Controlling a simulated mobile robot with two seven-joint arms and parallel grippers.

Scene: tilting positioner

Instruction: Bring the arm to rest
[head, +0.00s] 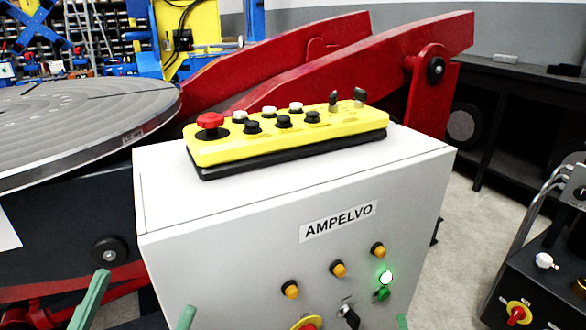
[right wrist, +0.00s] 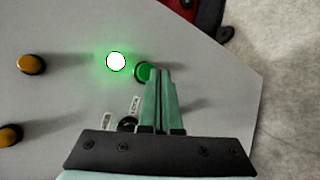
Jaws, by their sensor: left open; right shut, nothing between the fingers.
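A white control cabinet (head: 230,240) labelled AMPELVO fills the middle of the head view. Its front has a lit lamp (head: 386,277) with a green button (head: 382,295) just below it. In the right wrist view, my right gripper (right wrist: 160,72) is shut and empty. Its fingertips overlap the right edge of the green button (right wrist: 143,72); I cannot tell whether they touch it. The lit lamp (right wrist: 116,61) is left of them. In the head view, only a tip of my right gripper (head: 402,321) shows. My left gripper (head: 137,293) is open and empty at the lower left.
A yellow button box (head: 290,135) with a red mushroom button (head: 210,121) sits on the cabinet. The positioner's round table (head: 80,115) and red arms (head: 370,60) stand behind. A dark box (head: 540,270) is at right. Bare floor (head: 465,245) lies between it and the cabinet.

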